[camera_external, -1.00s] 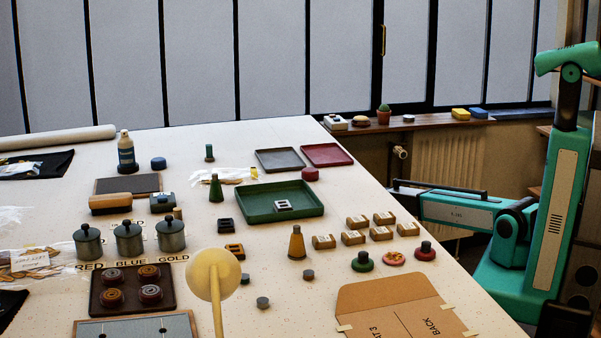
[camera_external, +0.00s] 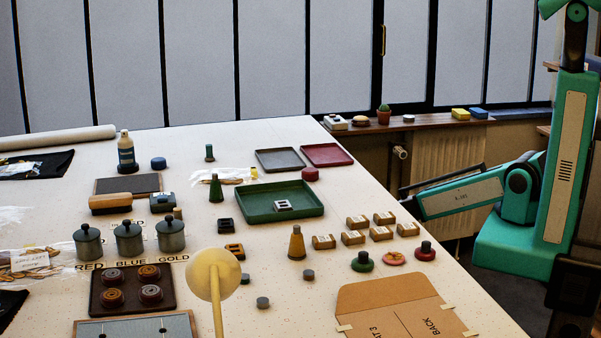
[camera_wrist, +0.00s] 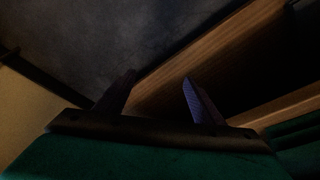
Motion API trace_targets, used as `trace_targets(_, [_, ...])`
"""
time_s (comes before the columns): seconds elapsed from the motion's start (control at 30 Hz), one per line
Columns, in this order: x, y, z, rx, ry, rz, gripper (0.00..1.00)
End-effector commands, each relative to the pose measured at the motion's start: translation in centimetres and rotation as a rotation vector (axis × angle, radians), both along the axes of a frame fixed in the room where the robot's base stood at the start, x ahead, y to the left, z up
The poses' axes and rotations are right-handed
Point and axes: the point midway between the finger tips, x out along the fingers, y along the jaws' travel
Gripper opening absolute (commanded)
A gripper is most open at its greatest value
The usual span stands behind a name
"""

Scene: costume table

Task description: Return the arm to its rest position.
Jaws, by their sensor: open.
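My gripper (camera_wrist: 158,92) shows in the wrist view with its two dark fingers spread apart and nothing between them. Behind the fingers are a dark grey surface and wooden boards (camera_wrist: 215,50); the view is very dim. In the external view my teal arm stands at the right, beside the table and clear of its right edge.
The cream table (camera_external: 300,150) carries a green tray (camera_external: 262,203), several small boxes, pots and stoppers. A wooden shelf (camera_external: 440,119) with a cactus (camera_external: 384,113) and small items runs along the window, above a radiator (camera_external: 450,155).

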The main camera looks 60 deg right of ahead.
Motion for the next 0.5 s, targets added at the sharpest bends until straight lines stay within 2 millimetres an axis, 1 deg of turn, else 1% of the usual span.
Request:
trace_targets(0.03, [-1.9,1.0,0.9,0.007,0.04,0.007,0.62])
trace_targets(0.17, [-6.2,3.1,1.1,0.021,0.144,0.02,0.62])
trace_targets(0.2, [-7.5,3.7,1.2,0.025,0.177,0.022,0.62])
trace_targets(0.37, [-13.0,5.8,2.1,0.03,0.306,0.037,0.62])
trace_targets(0.4, [-14.4,6.3,2.4,0.031,0.338,0.041,0.62])
trace_targets(0.47, [-16.5,6.9,3.0,0.03,0.386,0.044,0.62])
trace_targets(0.5, [-17.9,7.3,3.4,0.03,0.419,0.047,0.62])
